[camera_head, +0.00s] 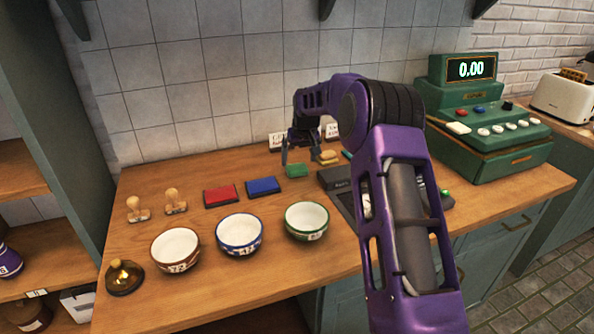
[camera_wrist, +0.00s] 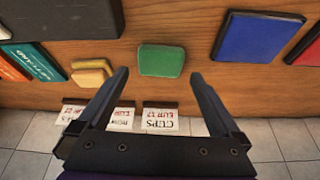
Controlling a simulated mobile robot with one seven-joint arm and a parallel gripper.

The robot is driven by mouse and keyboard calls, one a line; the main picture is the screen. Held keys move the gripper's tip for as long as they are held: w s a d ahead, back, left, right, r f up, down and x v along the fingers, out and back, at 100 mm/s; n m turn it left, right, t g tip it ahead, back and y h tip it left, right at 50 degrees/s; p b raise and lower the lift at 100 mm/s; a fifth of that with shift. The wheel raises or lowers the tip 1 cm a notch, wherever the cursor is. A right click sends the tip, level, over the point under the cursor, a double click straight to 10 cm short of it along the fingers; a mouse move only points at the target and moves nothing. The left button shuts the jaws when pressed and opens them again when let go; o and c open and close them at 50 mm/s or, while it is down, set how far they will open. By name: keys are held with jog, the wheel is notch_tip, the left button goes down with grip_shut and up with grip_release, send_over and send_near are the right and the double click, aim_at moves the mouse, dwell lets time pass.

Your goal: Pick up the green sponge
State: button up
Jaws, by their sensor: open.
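The green sponge (camera_head: 297,171) lies flat on the wooden counter in the head view, toward the back near the tiled wall. It also shows in the wrist view (camera_wrist: 161,60), just beyond and between my fingertips, with nothing in the jaws. My gripper (camera_head: 300,160) hangs over the counter by the sponge, fingers pointing down. In the wrist view my gripper (camera_wrist: 158,75) has its two dark fingers spread wide apart, apparently wider than the sponge.
A blue pad (camera_head: 263,187) and a red pad (camera_head: 221,196) lie left of the sponge. Yellow sponges (camera_head: 328,157) lie close on its right. Small price signs (camera_wrist: 160,119) stand by the wall. A green bowl (camera_head: 307,221) and other bowls stand in front.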

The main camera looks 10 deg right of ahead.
aim_at(297, 167)
jog(key=x, duration=0.4)
jog(key=shift+f, duration=0.25)
jog(key=shift+s, duration=0.1)
jog(key=c, duration=1.1)
jog(key=shift+r, duration=0.1)
notch_tip(297, 167, up, 10)
jog(key=o, duration=0.7)
jog(key=c, duration=0.6)
